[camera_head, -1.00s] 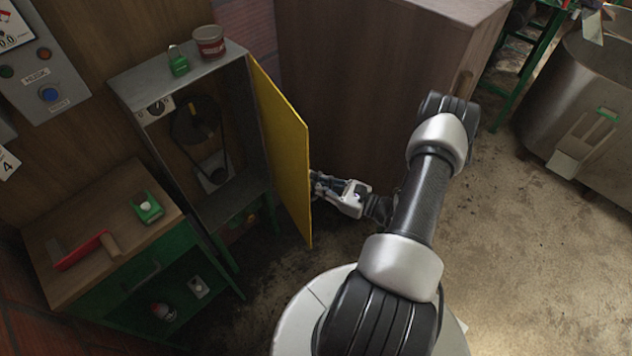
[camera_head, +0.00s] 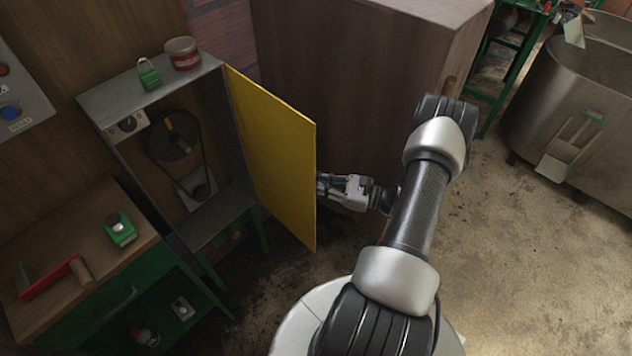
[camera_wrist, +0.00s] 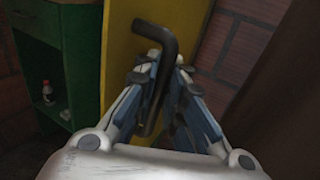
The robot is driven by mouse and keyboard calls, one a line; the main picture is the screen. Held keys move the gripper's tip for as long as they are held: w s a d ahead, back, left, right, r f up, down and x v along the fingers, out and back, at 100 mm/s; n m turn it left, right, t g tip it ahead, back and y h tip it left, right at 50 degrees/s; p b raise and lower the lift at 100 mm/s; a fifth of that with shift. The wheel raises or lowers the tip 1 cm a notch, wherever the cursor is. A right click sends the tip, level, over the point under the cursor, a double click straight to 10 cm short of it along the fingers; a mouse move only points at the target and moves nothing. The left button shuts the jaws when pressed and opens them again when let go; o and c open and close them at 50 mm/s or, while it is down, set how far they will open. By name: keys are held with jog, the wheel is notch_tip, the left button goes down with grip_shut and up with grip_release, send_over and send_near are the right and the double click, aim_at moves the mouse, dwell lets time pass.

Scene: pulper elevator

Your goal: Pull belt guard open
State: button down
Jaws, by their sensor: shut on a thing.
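The belt guard (camera_head: 273,160) is a yellow hinged panel on the right side of a grey metal cabinet (camera_head: 150,80). It stands swung out, and the belt and pulley (camera_head: 173,137) inside show. My gripper (camera_head: 324,184) is at the guard's outer face near its free edge. In the wrist view the guard (camera_wrist: 120,50) has a dark bent handle (camera_wrist: 160,45), and my gripper (camera_wrist: 163,90) is shut on it, with the handle between the fingers. The head view hides the handle behind the guard.
A red tin (camera_head: 183,53) and a green padlock (camera_head: 149,75) stand on the cabinet top. A green workbench (camera_head: 50,270) is at the left. A large wooden box (camera_head: 350,70) stands close behind my gripper. Floor (camera_head: 520,260) is clear at the right.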

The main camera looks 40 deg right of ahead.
jog(key=c, duration=1.9)
grip_release()
jog(key=shift+s, duration=0.1)
jog(key=shift+c, duration=0.2)
jog(key=v, duration=1.2)
